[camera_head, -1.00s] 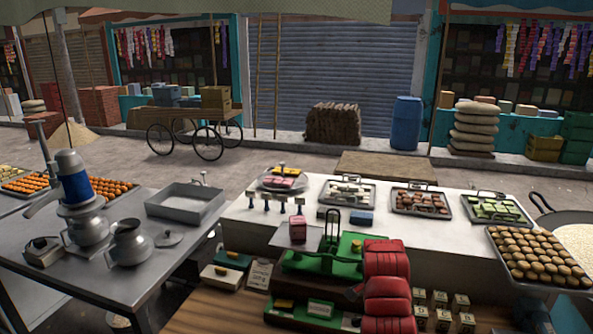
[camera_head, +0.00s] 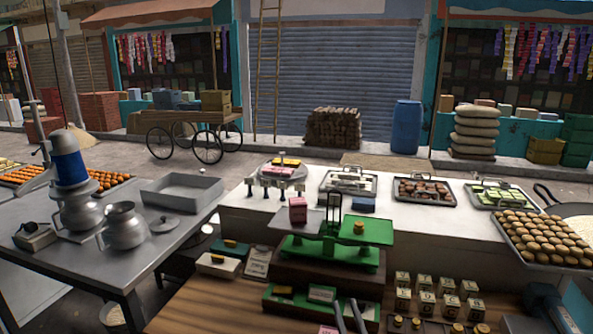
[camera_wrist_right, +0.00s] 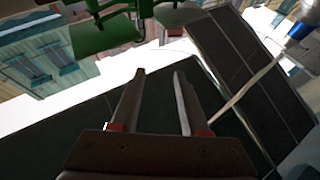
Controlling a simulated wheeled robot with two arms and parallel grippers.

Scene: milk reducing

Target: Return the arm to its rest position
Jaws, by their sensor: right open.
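My right gripper (camera_head: 350,318) shows at the bottom edge of the head view as two grey fingers, below the scale and empty. In the right wrist view its two fingers (camera_wrist_right: 159,72) are apart with nothing between them. The green balance scale (camera_head: 326,252) stands on its dark base. A pink-red box (camera_head: 298,211) is on its left pan and a brass weight (camera_head: 359,228) on its right pan. Part of the green scale (camera_wrist_right: 106,35) shows at the top of the wrist view. My left gripper is not in view.
A wooden counter (camera_head: 205,305) lies in front, with several marked blocks (camera_head: 425,303) and small brass weights (camera_head: 398,321) at right. Sweet trays (camera_head: 546,257) stand on the white counter. A metal table (camera_head: 30,268) with pots (camera_head: 122,228) is at left.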

